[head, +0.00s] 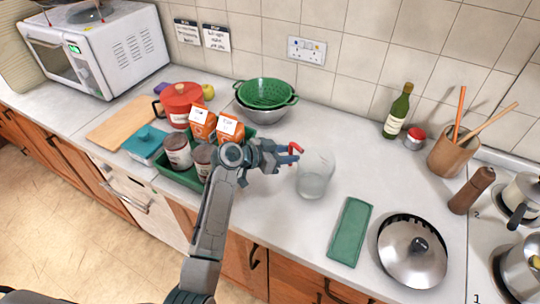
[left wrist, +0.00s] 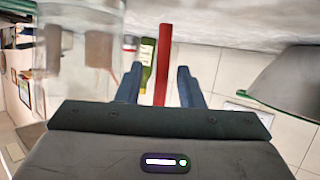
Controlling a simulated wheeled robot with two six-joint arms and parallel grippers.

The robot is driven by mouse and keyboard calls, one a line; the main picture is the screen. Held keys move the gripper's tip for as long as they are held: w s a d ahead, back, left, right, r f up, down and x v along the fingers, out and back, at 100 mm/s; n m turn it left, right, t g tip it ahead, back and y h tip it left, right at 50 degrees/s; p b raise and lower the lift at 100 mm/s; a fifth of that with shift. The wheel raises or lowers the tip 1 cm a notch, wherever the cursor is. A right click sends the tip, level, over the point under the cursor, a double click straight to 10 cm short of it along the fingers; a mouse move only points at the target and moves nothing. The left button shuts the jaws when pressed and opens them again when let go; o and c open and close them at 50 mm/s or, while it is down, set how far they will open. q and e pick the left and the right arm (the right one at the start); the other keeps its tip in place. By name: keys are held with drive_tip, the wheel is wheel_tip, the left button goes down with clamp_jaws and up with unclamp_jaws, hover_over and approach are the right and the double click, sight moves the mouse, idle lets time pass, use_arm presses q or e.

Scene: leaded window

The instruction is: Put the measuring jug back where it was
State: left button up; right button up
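The clear measuring jug (head: 314,178) with a red handle (head: 296,147) stands upright on the counter in the middle of the head view. My left gripper (head: 292,153) is at the handle, on the jug's left side. In the left wrist view the red handle (left wrist: 163,62) stands between the two fingers (left wrist: 158,88), with a visible gap on each side. The fingers are open around it. The jug's clear wall (left wrist: 82,45) fills the left of that view. My right gripper is not in view.
Left of the jug stands a green tray (head: 181,179) with jars and orange cartons. Behind are a green colander (head: 265,92) and a metal bowl. A green cloth (head: 350,232) and a pan lid (head: 412,252) lie to the right. Counter between jug and bottle (head: 397,112) is clear.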

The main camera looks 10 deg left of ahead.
use_arm(q)
drive_tip(key=b+v, duration=0.2)
drive_tip(key=v, duration=0.7)
drive_tip(key=shift+a, duration=0.2)
drive_tip(key=shift+s, duration=0.15)
